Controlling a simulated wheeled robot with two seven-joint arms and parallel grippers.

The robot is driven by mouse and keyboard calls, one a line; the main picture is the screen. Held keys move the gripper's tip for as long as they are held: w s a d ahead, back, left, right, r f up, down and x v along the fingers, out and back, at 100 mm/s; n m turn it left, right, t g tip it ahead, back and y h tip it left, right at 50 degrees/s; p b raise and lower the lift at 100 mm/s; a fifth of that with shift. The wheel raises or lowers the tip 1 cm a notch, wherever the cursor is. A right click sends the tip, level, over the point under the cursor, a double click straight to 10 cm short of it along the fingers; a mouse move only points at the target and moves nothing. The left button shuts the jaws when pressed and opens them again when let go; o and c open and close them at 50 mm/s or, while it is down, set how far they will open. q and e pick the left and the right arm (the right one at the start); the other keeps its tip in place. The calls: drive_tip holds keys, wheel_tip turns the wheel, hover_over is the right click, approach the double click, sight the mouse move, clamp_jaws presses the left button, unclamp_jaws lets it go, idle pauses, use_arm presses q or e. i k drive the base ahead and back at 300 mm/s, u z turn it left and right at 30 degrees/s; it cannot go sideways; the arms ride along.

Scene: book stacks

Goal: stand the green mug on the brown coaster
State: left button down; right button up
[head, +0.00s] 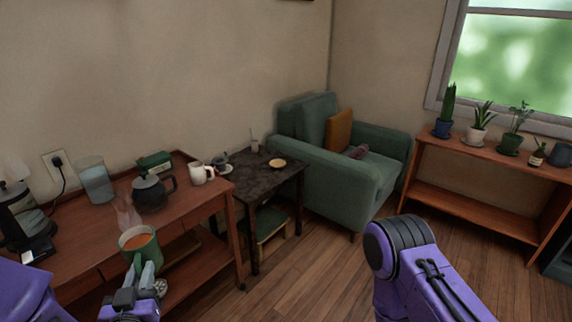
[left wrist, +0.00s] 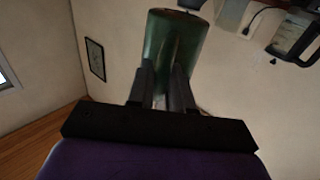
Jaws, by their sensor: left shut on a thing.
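The green mug (head: 141,254), filled with an orange-brown drink, is upright in the head view at the front edge of the wooden desk. My left gripper (head: 147,272) is shut on its near side, at the handle. In the left wrist view the mug (left wrist: 172,45) stands out between the fingers (left wrist: 162,85). A small round brown disc, which looks like the brown coaster (head: 277,163), lies on the dark side table, well to the right of and beyond the mug. Nothing stands on it. My right arm shows at the lower right, but its gripper is out of view.
The wooden desk (head: 80,228) holds a dark kettle (head: 150,194), a glass jar (head: 95,181) and a white mug (head: 197,174). The dark side table (head: 262,182) also bears a dark cup on a saucer (head: 226,169). A green armchair (head: 345,180) stands right behind it. Floor in front is clear.

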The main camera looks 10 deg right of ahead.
sight(280, 164)
drive_tip(key=z, duration=0.7)
drive_tip(key=i, duration=0.7)
drive_tip(key=z, duration=0.75)
drive_tip(key=i, duration=0.9)
drive_tip(key=u, duration=0.65)
drive_tip(key=i, duration=0.7)
drive_tip(key=u, duration=0.75)
